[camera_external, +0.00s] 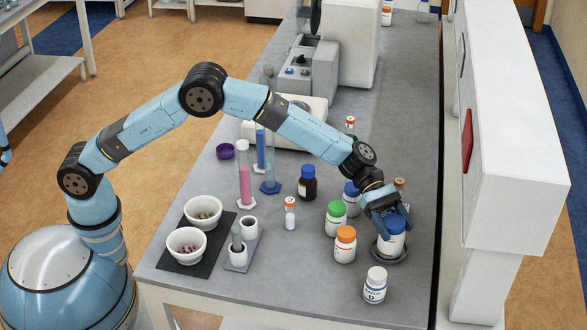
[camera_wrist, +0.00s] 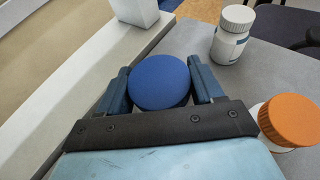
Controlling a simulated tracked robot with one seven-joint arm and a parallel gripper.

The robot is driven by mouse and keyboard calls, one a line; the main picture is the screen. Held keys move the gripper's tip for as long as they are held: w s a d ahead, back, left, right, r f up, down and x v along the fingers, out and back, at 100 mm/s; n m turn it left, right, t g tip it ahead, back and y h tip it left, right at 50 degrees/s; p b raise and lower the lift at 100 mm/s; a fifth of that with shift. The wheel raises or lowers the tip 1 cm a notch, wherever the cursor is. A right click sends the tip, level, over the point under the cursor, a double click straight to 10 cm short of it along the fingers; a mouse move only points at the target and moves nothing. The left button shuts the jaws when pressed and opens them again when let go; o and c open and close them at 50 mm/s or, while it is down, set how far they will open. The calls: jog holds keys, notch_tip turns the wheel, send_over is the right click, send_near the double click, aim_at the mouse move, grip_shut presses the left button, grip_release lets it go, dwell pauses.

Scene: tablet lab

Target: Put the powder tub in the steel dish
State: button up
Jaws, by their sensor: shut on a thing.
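The powder tub (camera_external: 392,243), white with a blue lid, is between the fingers of my gripper (camera_external: 389,213) at the right of the bench. In the wrist view its round blue lid (camera_wrist: 160,83) fills the space between both fingers of my gripper (camera_wrist: 161,82), which is shut on it. The tub looks upright. The steel dish (camera_external: 404,259) is a low dark grey ring directly under the tub, whose base appears within its rim. I cannot tell whether the base touches the dish floor. The dish is hidden in the wrist view.
An orange-lidded tub (camera_external: 345,245) and a white-lidded bottle (camera_external: 375,286) stand close to the dish. A green-lidded tub (camera_external: 335,219) and another blue-lidded tub (camera_external: 351,202) stand left of my gripper. A white partition (camera_external: 512,150) runs along the right.

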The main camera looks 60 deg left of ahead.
jog(key=o, duration=1.3)
jog(key=shift+r, duration=0.1)
jog(key=v, duration=1.2)
